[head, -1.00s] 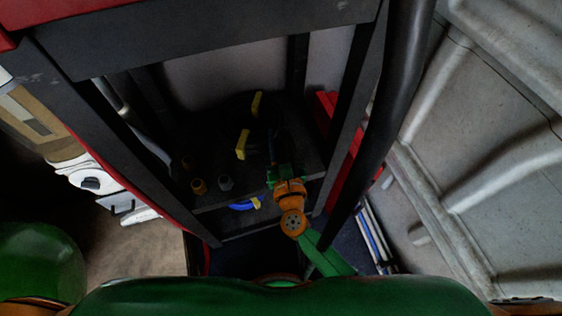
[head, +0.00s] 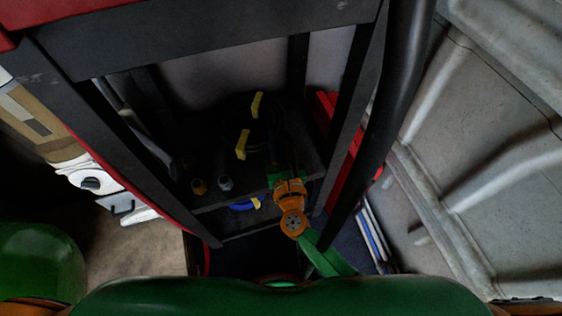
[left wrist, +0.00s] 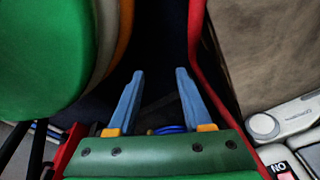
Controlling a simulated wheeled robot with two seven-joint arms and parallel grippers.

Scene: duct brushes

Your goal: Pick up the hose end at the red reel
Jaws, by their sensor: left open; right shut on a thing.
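My right gripper (head: 285,166) reaches over the dark shelf in the rack. Its green and orange wrist shows, and its fingers are lost in shadow. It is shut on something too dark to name. Near it is a dark coil with yellow bands (head: 242,145). I cannot make out a red reel or the hose end for certain. My left gripper (left wrist: 160,74) is open and empty in the left wrist view, its two blue fingers apart. It does not show in the head view.
The rack has a dark shelf (head: 213,203) with a small orange-brown item (head: 198,186) and a grey item (head: 225,183). A blue curved thing (head: 242,206) lies below. A thick black pipe (head: 398,85) and a rack post stand right of my arm. A ribbed grey wall (head: 490,150) fills the right.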

